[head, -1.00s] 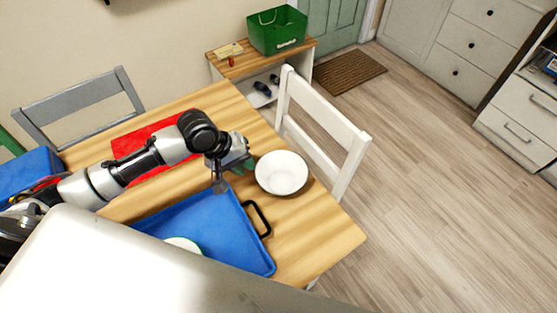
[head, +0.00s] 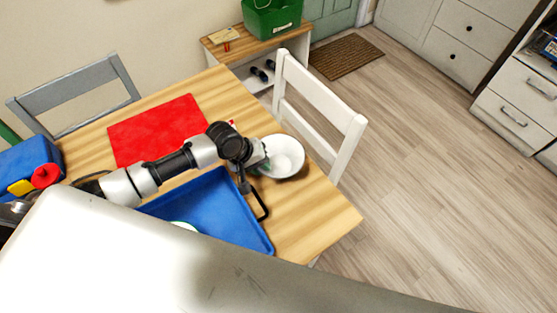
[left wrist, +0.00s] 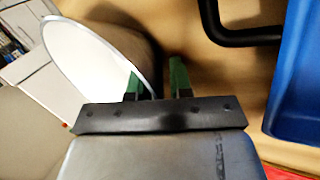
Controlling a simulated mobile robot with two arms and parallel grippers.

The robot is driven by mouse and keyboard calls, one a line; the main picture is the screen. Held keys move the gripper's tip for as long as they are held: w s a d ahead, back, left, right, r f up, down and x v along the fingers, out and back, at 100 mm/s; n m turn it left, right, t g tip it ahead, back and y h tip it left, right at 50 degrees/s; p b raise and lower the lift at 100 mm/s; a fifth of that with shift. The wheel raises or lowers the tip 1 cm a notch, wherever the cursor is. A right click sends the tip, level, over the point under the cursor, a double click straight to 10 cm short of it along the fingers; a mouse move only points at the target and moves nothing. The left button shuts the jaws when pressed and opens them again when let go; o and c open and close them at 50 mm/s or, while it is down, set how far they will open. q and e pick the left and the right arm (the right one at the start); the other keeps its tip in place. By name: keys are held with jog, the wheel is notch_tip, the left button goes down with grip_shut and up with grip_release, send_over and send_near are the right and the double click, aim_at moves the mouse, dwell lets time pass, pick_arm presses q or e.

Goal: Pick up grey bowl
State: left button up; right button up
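The bowl (head: 286,155), white inside and grey-brown outside, stands on the wooden table near the right edge in the head view. My left gripper (head: 262,163) is at its left side. In the left wrist view the bowl (left wrist: 88,62) fills the upper left. The green fingers of my left gripper (left wrist: 157,78) are apart there, one overlapping the bowl's rim and the other outside its wall. I cannot tell whether either finger touches the bowl. My right gripper is not in view.
A blue tray (head: 222,207) with a black handle (head: 262,207) lies close to the gripper, partly hidden by my body. A red mat (head: 160,128) lies behind the arm. A white chair (head: 325,110) stands just beyond the bowl. The table's right front corner (head: 325,215) is clear.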

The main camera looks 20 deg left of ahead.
pick_arm(q)
jog(key=shift+c, duration=0.3)
grip_shut()
jog(key=shift+r, duration=0.1)
